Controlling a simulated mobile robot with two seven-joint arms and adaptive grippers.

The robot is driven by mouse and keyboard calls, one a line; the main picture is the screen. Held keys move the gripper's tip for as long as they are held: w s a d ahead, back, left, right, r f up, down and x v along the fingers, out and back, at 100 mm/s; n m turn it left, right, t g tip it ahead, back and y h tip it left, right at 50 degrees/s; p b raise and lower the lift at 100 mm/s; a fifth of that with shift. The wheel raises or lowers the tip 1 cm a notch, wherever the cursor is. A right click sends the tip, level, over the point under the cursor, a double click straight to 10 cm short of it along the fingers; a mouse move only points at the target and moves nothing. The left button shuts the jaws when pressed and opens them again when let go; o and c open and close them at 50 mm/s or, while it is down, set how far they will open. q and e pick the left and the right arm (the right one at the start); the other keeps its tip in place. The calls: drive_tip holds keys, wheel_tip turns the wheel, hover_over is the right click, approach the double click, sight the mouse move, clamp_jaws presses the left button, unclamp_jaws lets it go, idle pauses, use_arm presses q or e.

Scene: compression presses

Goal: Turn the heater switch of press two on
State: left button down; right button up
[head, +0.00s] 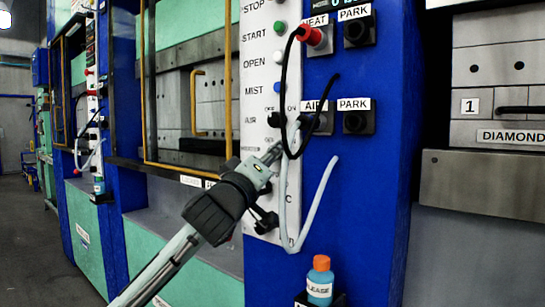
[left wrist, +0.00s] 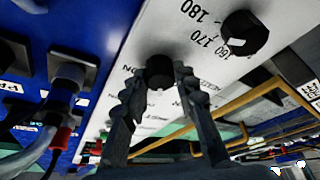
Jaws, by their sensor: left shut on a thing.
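A white control panel (head: 258,90) on a blue press column carries a vertical row of labelled buttons and switches, with STOP, START, OPEN, MIST and AIR readable. My left gripper (head: 280,146) is at the panel's lower part. In the left wrist view my left gripper (left wrist: 160,85) has its two fingers on either side of a small black switch knob (left wrist: 160,71), shut on it. ON lettering shows beside the knob; its exact turn is hard to tell. A dial knob (left wrist: 243,32) with marks near 160 to 180 is on the same panel. My right gripper is not in view.
HEAT and AIR sockets (head: 318,38) with a red plug and black and white hoses hang close beside my left gripper. PARK sockets (head: 357,30) are to their right. An orange-capped bottle (head: 320,281) stands below. A yellow-framed press guard (head: 147,85) is to the left.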

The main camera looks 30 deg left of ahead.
use_arm(q)
drive_tip(key=shift+a+f+m+t+h+b, duration=0.2)
drive_tip(key=shift+m+h, duration=1.25)
drive_tip(key=shift+m, duration=1.4)
drive_tip(key=shift+a+r+m+t+h+b, duration=0.25)
drive_tip(key=shift+m+h, duration=1.15)
drive_tip(key=shift+m, duration=1.5)
drive_tip(key=shift+d+f+m+t+h+b, duration=0.1)
drive_tip(key=shift+f+m+h+b, duration=0.15)
drive_tip(key=shift+m+h, duration=1.9)
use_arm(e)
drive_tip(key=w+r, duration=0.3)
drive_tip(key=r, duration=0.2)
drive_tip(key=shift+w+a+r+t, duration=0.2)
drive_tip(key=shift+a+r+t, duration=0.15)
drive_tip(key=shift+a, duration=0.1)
use_arm(q)
drive_tip(key=shift+m+y, duration=0.7)
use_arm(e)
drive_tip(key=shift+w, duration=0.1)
use_arm(q)
drive_tip(key=c, duration=1.2)
unclamp_jaws()
drive_tip(key=shift+r, duration=0.1)
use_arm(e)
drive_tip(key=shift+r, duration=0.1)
